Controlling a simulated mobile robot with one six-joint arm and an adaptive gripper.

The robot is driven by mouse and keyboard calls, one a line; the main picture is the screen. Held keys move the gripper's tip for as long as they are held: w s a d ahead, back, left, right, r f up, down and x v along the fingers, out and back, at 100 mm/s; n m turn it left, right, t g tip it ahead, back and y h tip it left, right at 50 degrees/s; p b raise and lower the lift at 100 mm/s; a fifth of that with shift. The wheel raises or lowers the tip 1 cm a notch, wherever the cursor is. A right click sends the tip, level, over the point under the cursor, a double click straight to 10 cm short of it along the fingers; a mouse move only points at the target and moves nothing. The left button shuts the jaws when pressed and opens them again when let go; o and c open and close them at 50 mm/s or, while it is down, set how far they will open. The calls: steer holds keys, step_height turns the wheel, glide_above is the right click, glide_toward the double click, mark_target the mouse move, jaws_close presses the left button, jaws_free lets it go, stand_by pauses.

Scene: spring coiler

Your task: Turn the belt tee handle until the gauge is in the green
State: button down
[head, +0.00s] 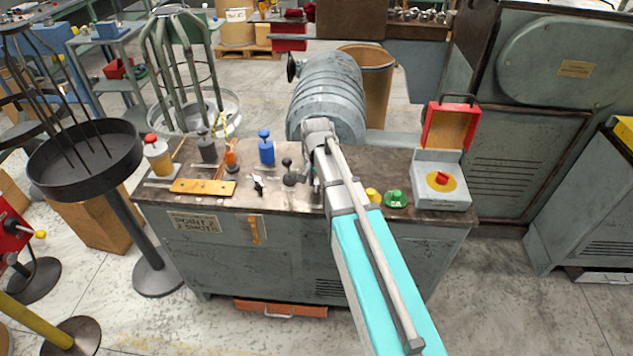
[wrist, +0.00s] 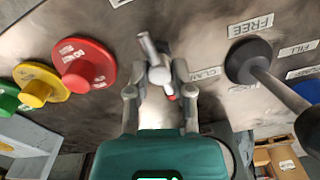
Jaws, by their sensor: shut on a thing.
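The belt tee handle (wrist: 148,46) is a grey metal bar on a short stem, seen in the wrist view on the panel in front of my gripper. My gripper (wrist: 156,80) has one finger on each side of it and is shut on it. The bar lies tilted in the picture, with a small red spot near its lower part. In the head view my arm hides the tee handle and my fingertips. I cannot make out the gauge or its green zone in either view.
A black lever knob (wrist: 247,62) marked FREE and CLAMP is close on the right in the wrist view. Red (wrist: 85,66), yellow (wrist: 36,92) and green buttons are on the left. In the head view, a grey box with a red button (head: 442,179) stands at the console's right.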

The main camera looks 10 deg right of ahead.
steer(key=shift+n, duration=0.3)
steer(key=n, duration=0.9)
stand_by(0.4)
stand_by(0.4)
steer(key=c, duration=0.5)
jaws_free()
